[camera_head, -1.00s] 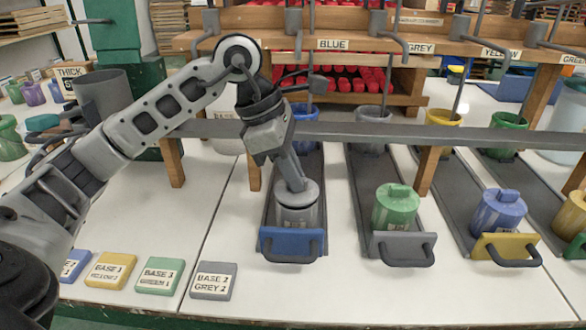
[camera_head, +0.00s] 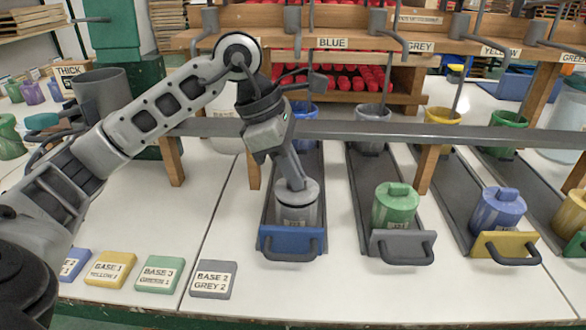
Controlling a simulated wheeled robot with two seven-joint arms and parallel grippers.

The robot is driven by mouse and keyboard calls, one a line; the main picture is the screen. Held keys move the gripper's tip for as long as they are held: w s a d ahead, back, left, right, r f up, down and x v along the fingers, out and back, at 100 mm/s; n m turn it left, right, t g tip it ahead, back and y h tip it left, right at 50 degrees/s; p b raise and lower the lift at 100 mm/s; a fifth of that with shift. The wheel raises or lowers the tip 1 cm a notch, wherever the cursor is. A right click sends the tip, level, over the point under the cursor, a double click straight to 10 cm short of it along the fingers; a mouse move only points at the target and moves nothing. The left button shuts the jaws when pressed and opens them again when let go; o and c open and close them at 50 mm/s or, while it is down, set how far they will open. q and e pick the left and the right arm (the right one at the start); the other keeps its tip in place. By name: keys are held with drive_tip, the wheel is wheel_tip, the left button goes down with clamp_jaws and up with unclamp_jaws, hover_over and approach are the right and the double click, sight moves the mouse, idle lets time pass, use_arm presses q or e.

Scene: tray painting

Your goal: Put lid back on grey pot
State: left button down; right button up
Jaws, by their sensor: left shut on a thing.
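The grey pot (camera_head: 297,214) stands upright on the front end of the slide tray with the blue front (camera_head: 288,241). The grey lid (camera_head: 311,190) sits on top of the pot; whether it is fully seated I cannot tell. My left gripper (camera_head: 296,182) points down at the middle of the lid and is shut on its knob, which the fingers hide. My right gripper is not in view.
A green pot (camera_head: 396,208) and a blue pot (camera_head: 497,211) with lids stand on the trays to the right. A grey rail (camera_head: 400,131) crosses behind my gripper. Labelled tiles (camera_head: 213,280) lie at the front left. The white table left of the pot is clear.

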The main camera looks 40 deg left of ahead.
use_arm(q)
drive_tip(key=shift+f, duration=0.2)
idle(1.1)
idle(0.3)
drive_tip(key=c, duration=0.9)
unclamp_jaws()
drive_tip(key=shift+r+p, duration=2.7)
drive_tip(key=shift+r, duration=0.85)
clamp_jaws()
